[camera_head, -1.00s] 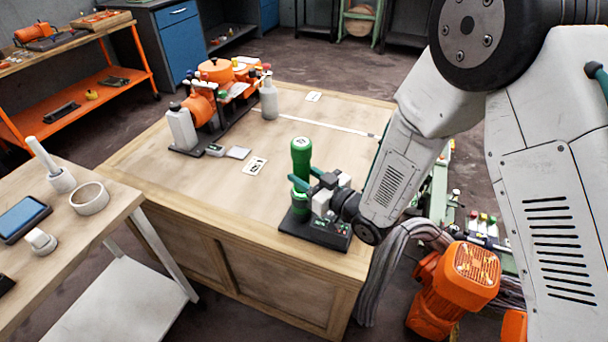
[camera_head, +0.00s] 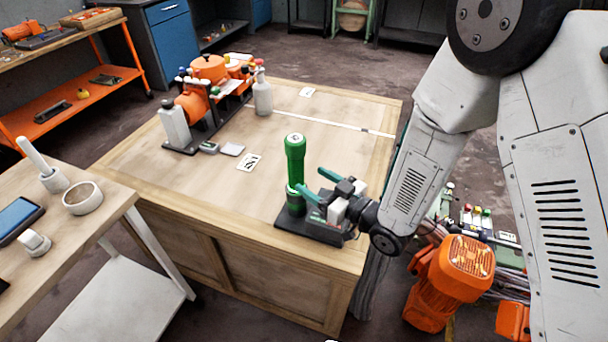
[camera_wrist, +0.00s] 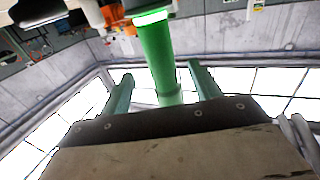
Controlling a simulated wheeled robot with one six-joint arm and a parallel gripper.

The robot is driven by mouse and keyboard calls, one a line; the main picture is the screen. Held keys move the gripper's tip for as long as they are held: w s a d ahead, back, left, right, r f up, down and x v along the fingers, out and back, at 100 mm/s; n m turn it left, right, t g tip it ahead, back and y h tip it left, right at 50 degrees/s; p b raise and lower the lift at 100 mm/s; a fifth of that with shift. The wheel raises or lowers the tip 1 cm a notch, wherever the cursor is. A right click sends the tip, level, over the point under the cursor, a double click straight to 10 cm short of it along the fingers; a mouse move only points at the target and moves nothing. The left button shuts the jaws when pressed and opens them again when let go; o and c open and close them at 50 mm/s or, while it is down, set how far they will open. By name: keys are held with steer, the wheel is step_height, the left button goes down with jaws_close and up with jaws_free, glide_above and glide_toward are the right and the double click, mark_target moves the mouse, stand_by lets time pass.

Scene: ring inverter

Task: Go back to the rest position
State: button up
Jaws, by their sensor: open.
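My gripper (camera_head: 318,183) is open, with green fingers, above the black base at the near right part of the wooden table (camera_head: 200,185). A green cylinder (camera_head: 294,165) stands upright on the black base (camera_head: 310,228), just left of my fingertips.
An orange machine (camera_head: 208,90) with bottles stands at the table's far left. A small card (camera_head: 249,162) lies mid-table. An orange motor (camera_head: 455,270) stands on the right. The table's middle is mostly clear.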

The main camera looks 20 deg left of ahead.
steer(key=w+d+r+m+t+h, duration=0.2)
steer(key=w+d+r+h, duration=0.5)
steer(key=d, duration=0.5)
steer(key=s+d+r+m+h, duration=0.1)
steer(key=d+r+m+h, duration=0.15)
steer(key=d, duration=0.45)
steer(key=s+d+r+m+h, duration=0.1)
steer(key=d+r+m+h, duration=0.1)
steer(key=d+r+h, duration=0.35)
steer(key=s+d+r+m+g+h, duration=0.1)
steer(key=s+d+r+m+g, duration=0.1)
steer(key=s+d, duration=0.45)
steer(key=s+d+r+m+g, duration=0.2)
steer(key=s+d+r+g, duration=0.1)
steer(key=s+d, duration=0.35)
steer(key=s+d+r+m+g, duration=0.1)
steer(key=s+r+m+g, duration=0.1)
steer(key=s, duration=1.3)
steer(key=shift+s+d+r+g, duration=0.15)
steer(key=shift+g, duration=0.55)
